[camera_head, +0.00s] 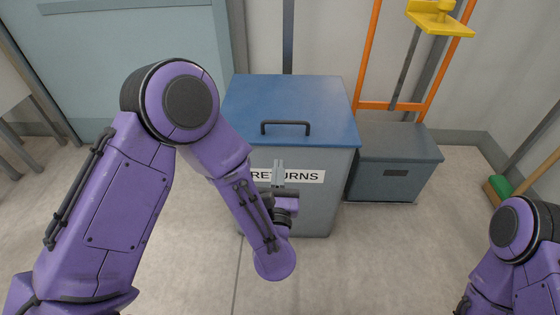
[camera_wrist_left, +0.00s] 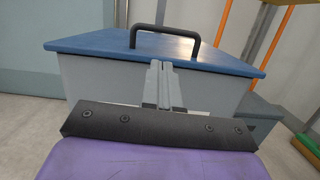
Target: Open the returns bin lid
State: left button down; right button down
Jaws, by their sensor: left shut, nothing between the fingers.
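The returns bin (camera_head: 318,207) is a grey box with a white RETURNS label on its front. Its blue lid (camera_head: 290,98) lies flat and closed, with a dark bar handle (camera_head: 286,126) near the front edge. In the left wrist view the handle (camera_wrist_left: 166,34) stands up on the lid, beyond the fingers. My left gripper (camera_head: 278,170) is shut and empty, in front of the label and below the handle, apart from it. The fingers also show in the left wrist view (camera_wrist_left: 160,80). My right arm shows at the lower right; its gripper is outside the picture.
A grey lidded box (camera_head: 395,160) stands right of the bin. An orange frame (camera_head: 366,60) with a yellow part (camera_head: 440,18) rises behind it. A green-and-wood broom head (camera_head: 500,188) lies far right. The floor in front of the bin is clear.

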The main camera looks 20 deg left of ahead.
aim_at(280, 140)
pick_arm(q)
jog(key=x, duration=0.9)
jog(key=shift+a+b, duration=0.1)
jog(key=shift+b, duration=0.25)
jog(key=shift+w+r, duration=0.2)
jog(key=shift+w, duration=0.25)
